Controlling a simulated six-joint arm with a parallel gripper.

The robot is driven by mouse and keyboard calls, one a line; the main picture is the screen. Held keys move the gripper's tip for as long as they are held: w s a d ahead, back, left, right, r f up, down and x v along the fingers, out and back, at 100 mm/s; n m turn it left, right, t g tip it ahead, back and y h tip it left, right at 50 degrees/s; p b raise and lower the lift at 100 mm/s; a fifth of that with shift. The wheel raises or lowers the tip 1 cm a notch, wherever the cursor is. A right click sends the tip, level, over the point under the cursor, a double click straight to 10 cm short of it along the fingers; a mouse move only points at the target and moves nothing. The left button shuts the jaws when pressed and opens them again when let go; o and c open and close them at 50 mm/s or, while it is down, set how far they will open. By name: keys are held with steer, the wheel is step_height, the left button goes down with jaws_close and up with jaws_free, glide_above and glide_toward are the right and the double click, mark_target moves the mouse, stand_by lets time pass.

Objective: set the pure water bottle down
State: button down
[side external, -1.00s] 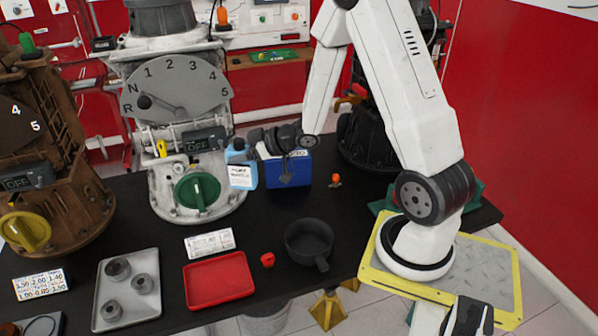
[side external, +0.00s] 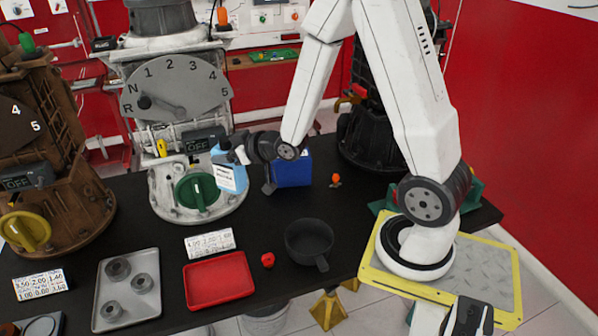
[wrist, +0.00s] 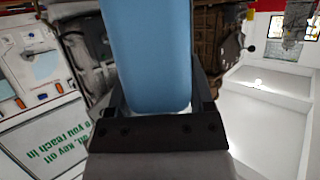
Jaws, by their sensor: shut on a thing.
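The pure water bottle (side external: 230,177) is light blue with a white label and tilts slightly in the side external view. It is in front of the grey engine trainer, close to its green knob. My gripper (side external: 240,155) comes from the right and is shut on the bottle's upper part. In the wrist view the blue bottle (wrist: 148,55) fills the space between the two fingers (wrist: 155,100). The side external view does not clearly show whether the bottle's base touches anything.
A blue box (side external: 293,170) stands behind my wrist. A red tray (side external: 219,282), a black pan (side external: 309,242), a red cap (side external: 267,260) and a grey tray (side external: 153,297) with rings are on the black table. The grey trainer (side external: 160,185) stands close by.

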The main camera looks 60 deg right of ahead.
steer(key=shift+a+r, duration=0.1)
steer(key=a, duration=0.7)
stand_by(0.4)
steer(key=shift+r, duration=0.1)
